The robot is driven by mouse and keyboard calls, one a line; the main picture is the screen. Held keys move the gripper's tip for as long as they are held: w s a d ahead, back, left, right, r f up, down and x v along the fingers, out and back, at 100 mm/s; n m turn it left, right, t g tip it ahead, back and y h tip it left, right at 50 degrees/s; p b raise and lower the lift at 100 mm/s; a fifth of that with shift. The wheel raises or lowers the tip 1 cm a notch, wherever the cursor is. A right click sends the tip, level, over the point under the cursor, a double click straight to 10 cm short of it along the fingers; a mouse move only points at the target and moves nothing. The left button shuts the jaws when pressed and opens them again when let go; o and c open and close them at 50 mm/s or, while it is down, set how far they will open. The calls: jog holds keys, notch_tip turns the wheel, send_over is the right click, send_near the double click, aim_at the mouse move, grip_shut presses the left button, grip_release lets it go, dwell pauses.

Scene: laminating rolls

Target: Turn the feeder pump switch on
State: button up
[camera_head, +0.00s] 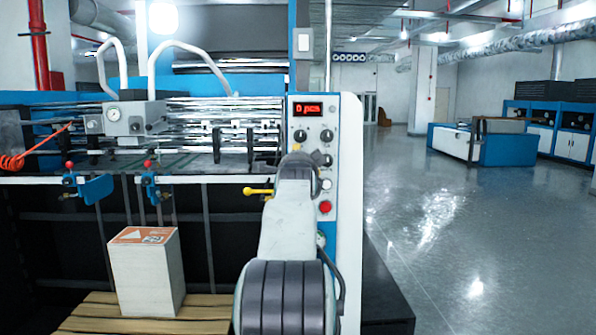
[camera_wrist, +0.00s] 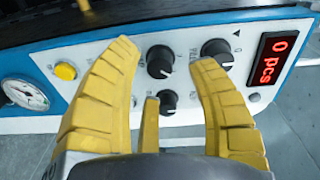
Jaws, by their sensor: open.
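The control panel (camera_head: 348,200) stands upright behind my arm in the head view, and the white panel also fills the middle of the wrist view (camera_wrist: 110,45). It carries black rotary knobs: one between my fingertips (camera_wrist: 159,62), one at the right fingertip (camera_wrist: 216,52), and a smaller one lower down (camera_wrist: 167,102). Their labels are partly covered or too small to read, so I cannot tell which is the feeder pump switch. My gripper (camera_wrist: 166,55) is open, its yellow fingers spread, with nothing held. I cannot tell whether a fingertip touches the panel.
A red display (camera_wrist: 272,58) reads "0 pcs". A yellow button (camera_wrist: 65,71) and a round gauge (camera_wrist: 25,93) lie left in the wrist view. A red button (camera_head: 325,207) sits low on the panel. A paper stack (camera_head: 145,275) stands on a wooden pallet. Open floor lies right.

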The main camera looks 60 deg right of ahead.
jog(key=v, duration=0.9)
jog(key=shift+a, duration=0.15)
jog(key=shift+o, duration=0.2)
